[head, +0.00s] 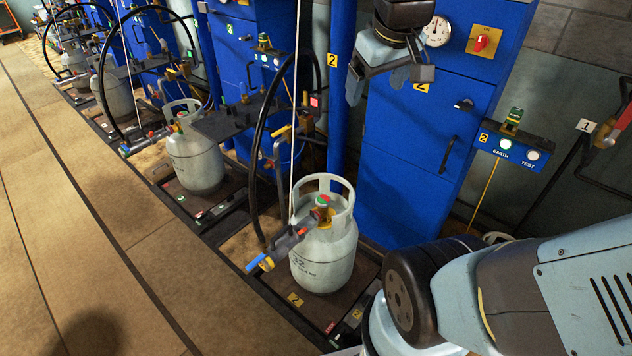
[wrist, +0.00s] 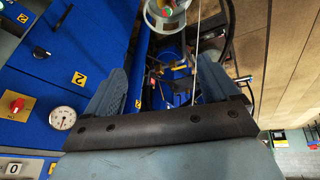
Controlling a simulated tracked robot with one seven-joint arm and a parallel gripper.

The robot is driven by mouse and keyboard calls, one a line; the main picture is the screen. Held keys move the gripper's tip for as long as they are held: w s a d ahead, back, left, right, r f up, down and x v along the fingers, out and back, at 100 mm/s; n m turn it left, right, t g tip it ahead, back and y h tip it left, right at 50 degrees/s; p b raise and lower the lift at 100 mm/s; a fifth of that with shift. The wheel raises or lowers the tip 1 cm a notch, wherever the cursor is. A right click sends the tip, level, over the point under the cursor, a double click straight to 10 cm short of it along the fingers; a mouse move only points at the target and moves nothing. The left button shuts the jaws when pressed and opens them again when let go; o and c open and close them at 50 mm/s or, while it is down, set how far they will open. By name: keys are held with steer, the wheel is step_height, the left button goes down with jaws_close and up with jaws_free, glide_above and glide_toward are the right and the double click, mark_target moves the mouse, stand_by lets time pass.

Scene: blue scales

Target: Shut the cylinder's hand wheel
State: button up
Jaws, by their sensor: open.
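A pale grey gas cylinder (head: 322,262) stands upright on scale 2, with a guard collar around its top. Its hand wheel (head: 323,200), green and red on top, sits inside the collar above a brass valve. A filling coupling (head: 285,243) with a blue-tipped lever lies at the valve on the left side. My gripper (head: 388,82) is high above and to the right of the cylinder, in front of the blue cabinet, open and empty. In the wrist view, the hand wheel (wrist: 167,5) shows at the top edge, beyond the open fingers (wrist: 162,66), partly cut off.
The blue cabinet (head: 420,140) with gauge and red switch stands behind my gripper. A blue post (head: 340,90), a black hose (head: 256,170) and a thin white line run near the cylinder. More cylinders (head: 195,155) stand to the left. The floor (head: 70,210) at left is clear.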

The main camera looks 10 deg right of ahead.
steer(key=w+f+n, duration=0.1)
steer(key=w, duration=0.2)
steer(key=w+f+n+g, duration=0.1)
steer(key=w+f+n, duration=0.1)
steer(key=w, duration=0.2)
steer(key=w+f+n, duration=0.1)
steer(key=w+f, duration=0.1)
steer(key=w, duration=0.2)
steer(key=shift+d+f+n, duration=0.1)
steer(key=shift+d+n, duration=0.2)
steer(key=n+g, duration=0.4)
steer(key=n, duration=1.1)
glide_above(323, 198)
step_height(323, 198, down, 40)
steer(key=shift+y, duration=0.3)
step_height(323, 198, down, 13)
steer(key=shift+s+f, duration=0.15)
steer(key=shift+f, duration=0.05)
steer(key=c, duration=1)
steer(key=shift+d, duration=0.1)
steer(key=shift+r, duration=0.1)
